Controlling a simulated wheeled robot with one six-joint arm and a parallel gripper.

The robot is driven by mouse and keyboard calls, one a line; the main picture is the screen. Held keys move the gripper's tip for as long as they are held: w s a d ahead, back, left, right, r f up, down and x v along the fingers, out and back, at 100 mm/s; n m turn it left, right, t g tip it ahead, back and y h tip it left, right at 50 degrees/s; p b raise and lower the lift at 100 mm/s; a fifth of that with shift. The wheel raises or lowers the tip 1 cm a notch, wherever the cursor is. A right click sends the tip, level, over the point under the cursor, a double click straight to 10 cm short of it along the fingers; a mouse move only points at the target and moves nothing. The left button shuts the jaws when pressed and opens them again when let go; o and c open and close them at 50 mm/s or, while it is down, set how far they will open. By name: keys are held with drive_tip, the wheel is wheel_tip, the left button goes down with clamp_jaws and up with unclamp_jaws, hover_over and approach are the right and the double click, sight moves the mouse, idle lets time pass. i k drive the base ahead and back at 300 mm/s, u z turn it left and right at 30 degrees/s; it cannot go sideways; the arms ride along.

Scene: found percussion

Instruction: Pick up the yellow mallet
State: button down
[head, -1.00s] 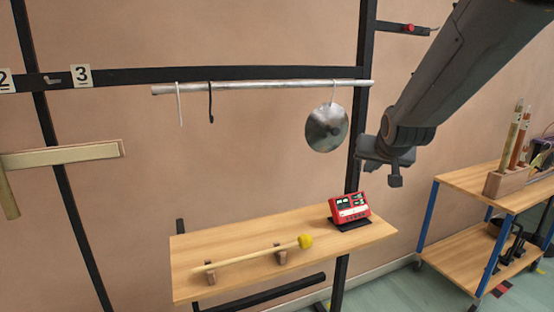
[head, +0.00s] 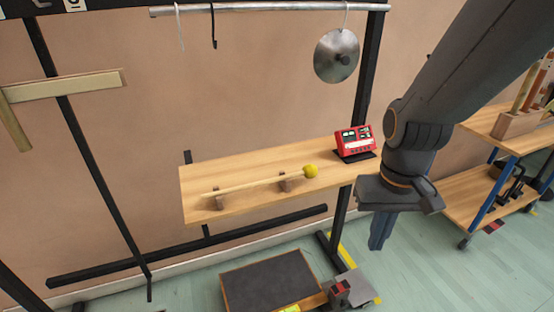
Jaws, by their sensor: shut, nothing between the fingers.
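The yellow mallet lies on two small brown rests on the wooden shelf (head: 235,176). Its round yellow head (head: 311,171) points right and its pale stick (head: 250,186) runs to the left. My gripper (head: 380,236) hangs at the right, pointing down, with its fingers together and nothing held. In the picture it is to the right of and below the mallet head, apart from it. The near part of my arm covers the shelf's right end.
A red device (head: 354,141) stands on the shelf right of the mallet. A metal disc (head: 337,56) hangs from a rail above. A dark-topped box (head: 266,284) sits on the floor below. A wooden cart (head: 476,192) stands at right.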

sight(309, 171)
drive_tip(key=k, duration=1.05)
drive_tip(key=u, duration=0.25)
drive_tip(key=i, duration=0.55)
drive_tip(key=z, duration=0.05)
